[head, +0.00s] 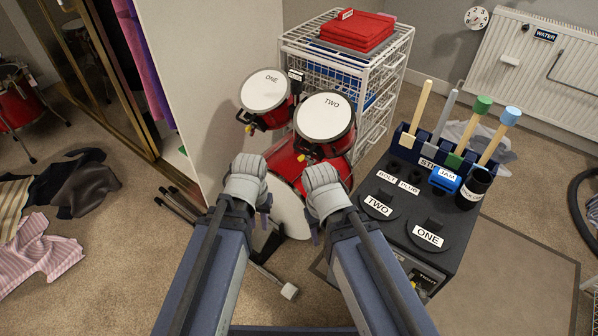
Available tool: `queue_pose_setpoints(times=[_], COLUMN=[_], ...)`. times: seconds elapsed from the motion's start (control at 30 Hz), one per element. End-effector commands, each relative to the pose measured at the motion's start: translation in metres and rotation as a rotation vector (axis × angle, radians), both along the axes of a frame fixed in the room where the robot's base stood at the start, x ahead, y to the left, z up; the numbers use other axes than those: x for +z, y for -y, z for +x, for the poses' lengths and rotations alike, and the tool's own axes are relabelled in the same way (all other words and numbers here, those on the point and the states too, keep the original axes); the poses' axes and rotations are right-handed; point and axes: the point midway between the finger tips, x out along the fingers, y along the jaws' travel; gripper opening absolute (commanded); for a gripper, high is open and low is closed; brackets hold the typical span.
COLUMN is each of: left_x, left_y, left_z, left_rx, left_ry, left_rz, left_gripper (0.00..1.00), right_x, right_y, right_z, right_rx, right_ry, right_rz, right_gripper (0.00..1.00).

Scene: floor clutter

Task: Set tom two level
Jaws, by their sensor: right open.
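Tom two (327,121) is a red drum with a white head marked TWO, on the right above the red bass drum (287,164). Its head faces up toward me, and its red shell shows below; I cannot tell its exact tilt. Tom one (265,92) is to its left, with a head marked ONE that looks tilted.
A black cabinet (396,262) at the right bears pads marked TWO and ONE, a stick rack (436,150), a blue clamp (445,179) and a black cup (470,188). A white wire rack (402,65) stands behind the drums. A white panel (205,70) is at left. Clothes (45,245) lie on the floor.

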Motion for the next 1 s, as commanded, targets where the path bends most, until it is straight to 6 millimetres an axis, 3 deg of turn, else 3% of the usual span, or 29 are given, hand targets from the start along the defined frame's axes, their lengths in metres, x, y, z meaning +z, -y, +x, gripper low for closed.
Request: queue_pose_setpoints(times=[0.03,0.2,0.43,0.6,0.67,0.77,0.9,1.0], left_x=[-0.036,-0.091,-0.16,-0.192,-0.185,-0.16,-0.108,-0.065], left_y=[-0.002,-0.006,0.003,0.035,0.053,0.079,0.103,0.107], left_z=[0.002,0.011,0.028,0.053,0.065,0.085,0.111,0.129], left_rx=[0.011,0.04,0.079,0.115,0.133,0.176,0.266,0.359], left_ry=[0.005,0.029,0.089,0.189,0.245,0.334,0.458,0.541], left_rz=[-0.011,-0.06,-0.198,-0.429,-0.552,-0.749,-1.029,-1.226], left_gripper=[0.26,0.26,0.26,0.26,0.26,0.26,0.26,0.26], right_x=[-0.036,-0.091,-0.165,-0.215,-0.223,-0.228,-0.231,-0.23], right_y=[0.0,0.0,0.0,0.0,0.0,0.0,0.0,0.0], right_z=[0.0,0.0,0.001,0.001,0.001,0.001,0.001,0.001], right_rx=[0.0,0.0,0.0,0.0,0.0,0.0,0.0,0.0], right_ry=[0.0,0.001,0.003,0.004,0.004,0.004,0.004,0.004], right_rz=[0.0,-0.001,0.0,-0.001,-0.001,-0.001,-0.001,-0.001], right_gripper=[0.5,0.5,0.5,0.5,0.5,0.5,0.5,0.5])
